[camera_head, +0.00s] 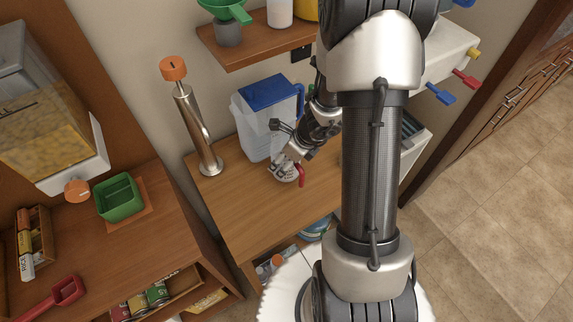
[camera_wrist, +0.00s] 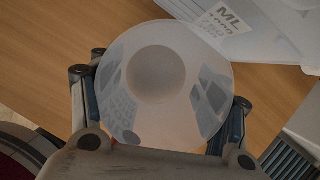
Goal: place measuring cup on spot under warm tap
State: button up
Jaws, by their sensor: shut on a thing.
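My gripper (camera_head: 285,154) is shut on the measuring cup (camera_head: 284,173), a clear cup with dark markings and a red handle (camera_head: 302,176). The cup is over the wooden counter, in front of the blue-lidded pitcher; I cannot tell whether it touches the wood. In the wrist view the cup (camera_wrist: 155,80) is seen from above, between my two fingers. At the upper right of the head view, a white dispenser (camera_head: 447,50) has a red tap (camera_head: 466,79), a blue tap (camera_head: 440,94) and a yellow one. The spot under the red tap is hidden behind my arm.
The pitcher (camera_head: 262,123) stands just behind the cup. A steel cylinder with an orange top (camera_head: 194,128) stands at the counter's left. A shelf (camera_head: 262,44) hangs above. Bare counter (camera_head: 240,205) lies left and front of the cup.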

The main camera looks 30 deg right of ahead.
jog(key=shift+f, duration=0.7)
jog(key=shift+r, duration=0.15)
jog(key=o, duration=0.7)
jog(key=shift+f, duration=0.2)
jog(key=shift+c, duration=0.2)
jog(key=o, duration=0.4)
jog(key=shift+o, duration=0.2)
jog(key=shift+r, duration=0.15)
